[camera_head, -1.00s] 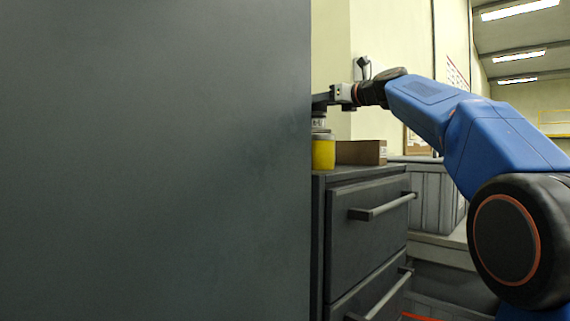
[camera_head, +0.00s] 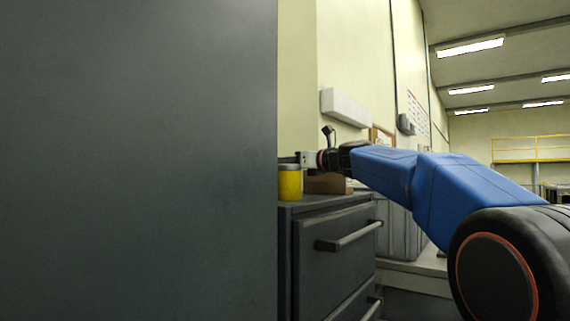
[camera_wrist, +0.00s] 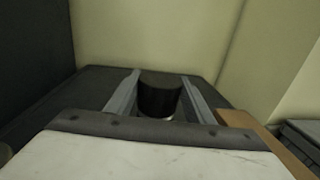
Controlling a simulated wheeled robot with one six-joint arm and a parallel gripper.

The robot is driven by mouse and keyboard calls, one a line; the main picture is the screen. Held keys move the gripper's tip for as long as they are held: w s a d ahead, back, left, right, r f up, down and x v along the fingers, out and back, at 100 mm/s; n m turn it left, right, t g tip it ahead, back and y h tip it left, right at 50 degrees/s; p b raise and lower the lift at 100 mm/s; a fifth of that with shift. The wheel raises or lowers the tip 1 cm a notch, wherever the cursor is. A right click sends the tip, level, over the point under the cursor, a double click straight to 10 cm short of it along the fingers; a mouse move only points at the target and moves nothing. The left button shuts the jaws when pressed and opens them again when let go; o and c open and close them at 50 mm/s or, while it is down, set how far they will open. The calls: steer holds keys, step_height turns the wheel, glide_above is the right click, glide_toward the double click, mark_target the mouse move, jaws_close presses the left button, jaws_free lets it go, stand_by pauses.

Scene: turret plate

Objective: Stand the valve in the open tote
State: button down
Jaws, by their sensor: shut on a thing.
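My gripper (camera_head: 292,160) is at the end of the blue arm, above the grey cabinet, its fingertips partly cut off by a dark panel in the head view. In the wrist view my gripper (camera_wrist: 160,84) has its two grey fingers on either side of a dark cylinder with a paler lower part, seemingly the valve (camera_wrist: 160,97). The fingers are shut on it, and its lower end is mostly hidden by the gripper body. A grey ribbed container (camera_head: 400,235) stands behind the cabinet and may be the tote; its inside is not visible.
The large dark panel (camera_head: 140,160) blocks the left of the head view. A yellow jar (camera_head: 290,183) and a brown box (camera_head: 327,184) stand on the cabinet (camera_head: 330,228), close to my gripper. The box also shows in the wrist view (camera_wrist: 245,121). A pale wall is behind.

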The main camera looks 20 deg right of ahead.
stand_by(0.3)
steer(key=c, duration=0.9)
jaws_free()
steer(key=shift+f, duration=0.1)
